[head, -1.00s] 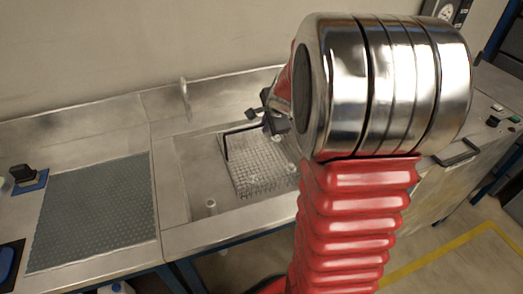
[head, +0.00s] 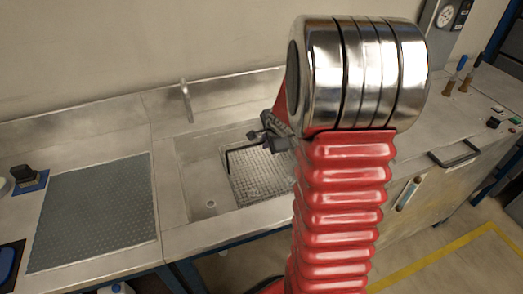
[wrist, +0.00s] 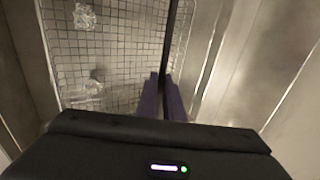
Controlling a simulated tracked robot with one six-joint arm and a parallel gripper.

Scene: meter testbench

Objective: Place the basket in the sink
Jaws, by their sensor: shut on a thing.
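The wire mesh basket (head: 258,184) with its black handle (head: 241,149) is within the sink (head: 195,180), toward the sink's right side. I cannot tell whether it touches the sink floor. My gripper (head: 270,140) is over the basket, partly hidden behind my arm. In the wrist view, the fingers of my gripper (wrist: 163,97) are shut on the black handle (wrist: 172,40). The mesh floor of the basket (wrist: 120,55) shows there with clear, shiny small items (wrist: 85,17) on it. The basket's right part is hidden by my arm in the head view.
A faucet (head: 186,102) stands behind the sink. A grey textured mat (head: 97,212) lies on the counter at left. The sink's left part is clear, with a small round fitting (head: 211,204).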

